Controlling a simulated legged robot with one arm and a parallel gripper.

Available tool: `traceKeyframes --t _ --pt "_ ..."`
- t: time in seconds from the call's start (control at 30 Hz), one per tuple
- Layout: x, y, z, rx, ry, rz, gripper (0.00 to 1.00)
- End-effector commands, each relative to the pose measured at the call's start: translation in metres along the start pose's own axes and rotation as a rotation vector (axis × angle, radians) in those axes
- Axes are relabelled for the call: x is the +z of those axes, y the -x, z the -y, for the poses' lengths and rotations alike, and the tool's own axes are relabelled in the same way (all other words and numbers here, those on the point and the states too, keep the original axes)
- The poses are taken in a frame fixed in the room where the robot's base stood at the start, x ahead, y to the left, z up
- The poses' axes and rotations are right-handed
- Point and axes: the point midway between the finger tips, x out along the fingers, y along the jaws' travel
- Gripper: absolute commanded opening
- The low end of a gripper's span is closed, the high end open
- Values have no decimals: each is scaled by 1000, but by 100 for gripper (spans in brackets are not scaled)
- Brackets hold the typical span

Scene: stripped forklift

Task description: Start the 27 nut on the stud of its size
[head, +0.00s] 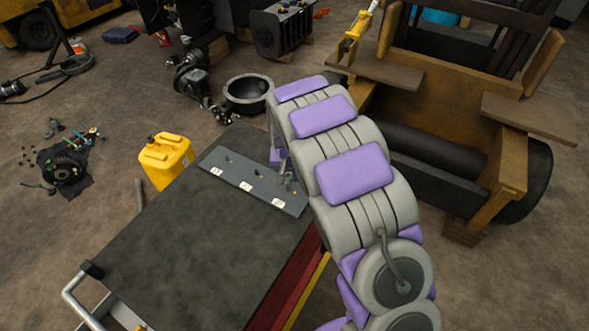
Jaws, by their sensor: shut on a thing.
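A dark grey plate (236,178) lies along the far edge of the black-topped cart. Short studs (257,172) stand up from the plate behind the labels. My gripper (286,178) is at the right end of the plate, just above it near the rightmost label, and partly hidden by my arm. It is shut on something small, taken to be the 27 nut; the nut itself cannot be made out. Whether it touches a stud cannot be told.
The black cart top (190,240) is clear in front of the plate. A yellow canister (165,160) stands left of the cart. A dark round housing (248,93) lies on the floor beyond. The stripped forklift (440,130) fills the right side.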

Motion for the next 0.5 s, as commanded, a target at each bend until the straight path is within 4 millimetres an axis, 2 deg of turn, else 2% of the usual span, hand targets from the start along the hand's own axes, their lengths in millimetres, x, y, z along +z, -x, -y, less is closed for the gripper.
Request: traceKeyframes --t 0.2,0.37,0.5 --pt "2 -14 -6 -6 0 1 9" --pt "1 -14 -15 -14 -3 2 9" --pt "1 -14 -14 -14 -3 2 9"
